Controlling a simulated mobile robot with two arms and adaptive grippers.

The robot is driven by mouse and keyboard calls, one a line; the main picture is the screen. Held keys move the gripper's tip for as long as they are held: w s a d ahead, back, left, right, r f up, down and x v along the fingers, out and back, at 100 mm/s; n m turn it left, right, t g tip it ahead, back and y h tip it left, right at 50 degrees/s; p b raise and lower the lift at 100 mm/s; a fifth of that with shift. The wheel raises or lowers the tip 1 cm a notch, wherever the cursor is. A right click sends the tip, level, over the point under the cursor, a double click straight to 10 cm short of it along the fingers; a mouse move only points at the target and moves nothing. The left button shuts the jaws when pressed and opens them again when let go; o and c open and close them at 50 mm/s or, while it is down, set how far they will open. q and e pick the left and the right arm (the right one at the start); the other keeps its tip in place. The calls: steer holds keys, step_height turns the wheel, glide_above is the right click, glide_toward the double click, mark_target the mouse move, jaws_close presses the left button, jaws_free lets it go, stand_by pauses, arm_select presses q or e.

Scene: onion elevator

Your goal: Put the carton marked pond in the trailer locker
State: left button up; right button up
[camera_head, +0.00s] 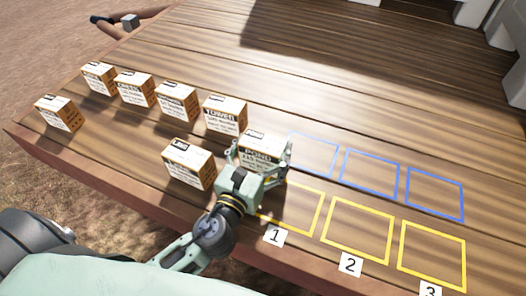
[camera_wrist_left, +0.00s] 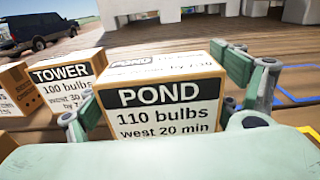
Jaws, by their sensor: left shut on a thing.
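The carton marked POND (camera_head: 262,148) is a brown box with a white and black label; its label also fills the middle of the left wrist view (camera_wrist_left: 165,105). My left gripper (camera_head: 262,155) is shut on it, with a finger on each side. Whether the carton touches the deck under it is hidden by the gripper. My right gripper is not in view. No locker can be made out for certain; pale structures (camera_head: 483,15) stand at the deck's far right.
A TOWER carton (camera_head: 225,114) stands just behind left, and another carton (camera_head: 188,163) close on the left. Several more cartons stand farther left. Yellow squares (camera_head: 357,231) numbered 1 to 3 and blue squares (camera_head: 370,174) lie empty at right. The deck's middle (camera_head: 300,60) is clear.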

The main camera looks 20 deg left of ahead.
arm_select(q)
steer(key=shift+r, duration=0.2)
steer(key=shift+f, duration=0.15)
steer(key=o, duration=1.5)
steer(key=shift+f, duration=0.1)
steer(key=shift+c, duration=0.2)
